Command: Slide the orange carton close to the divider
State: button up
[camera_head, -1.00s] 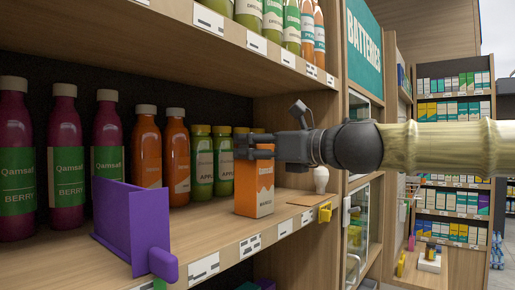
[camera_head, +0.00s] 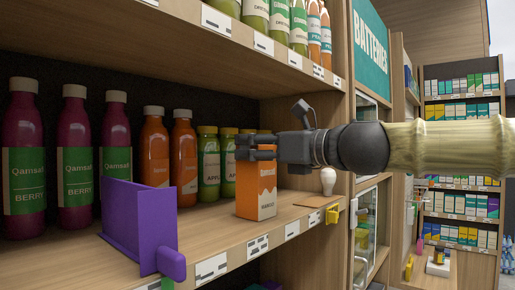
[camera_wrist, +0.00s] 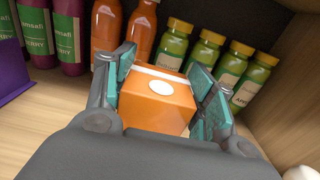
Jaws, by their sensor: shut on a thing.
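The orange carton (camera_head: 257,196) stands upright on the wooden shelf near its front, with orange and white sides. My gripper (camera_head: 256,147) holds it near its top, coming from the right. In the wrist view the orange carton (camera_wrist: 158,100) sits between the teal-padded fingers of my gripper (camera_wrist: 162,92), one on each side. The purple divider (camera_head: 140,226) stands on the shelf to the left of the carton, with a clear gap of bare shelf between them. It also shows at the left edge of the wrist view (camera_wrist: 14,65).
Orange bottles (camera_head: 184,155), green jars (camera_head: 208,165) and dark red berry bottles (camera_head: 75,160) stand behind. A white bulb-shaped item (camera_head: 328,181) stands right of the carton. A yellow clip (camera_head: 333,213) is on the shelf's front edge. An upper shelf (camera_head: 245,55) hangs above.

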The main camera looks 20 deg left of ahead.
jog(key=shift+s+a, duration=0.1)
jog(key=shift+s, duration=0.15)
jog(key=shift+s+a+b, duration=0.25)
jog(key=shift+s+b, duration=0.05)
jog(key=shift+s, duration=0.4)
jog(key=shift+s+a+b, duration=0.25)
jog(key=shift+s, duration=0.6)
jog(key=shift+s+a+b, duration=0.3)
jog(key=shift+s, duration=0.45)
jog(key=shift+s+a+b, duration=0.25)
jog(key=shift+s+a, duration=0.05)
jog(key=shift+s, duration=0.45)
jog(key=shift+s+a, duration=0.1)
jog(key=shift+s, duration=0.25)
jog(key=shift+s+a+b, duration=0.25)
jog(key=shift+s+b, duration=0.1)
jog(key=shift+s, duration=0.35)
jog(key=shift+s+a+b, duration=0.25)
jog(key=shift+s+b, duration=0.05)
jog(key=shift+s, duration=0.5)
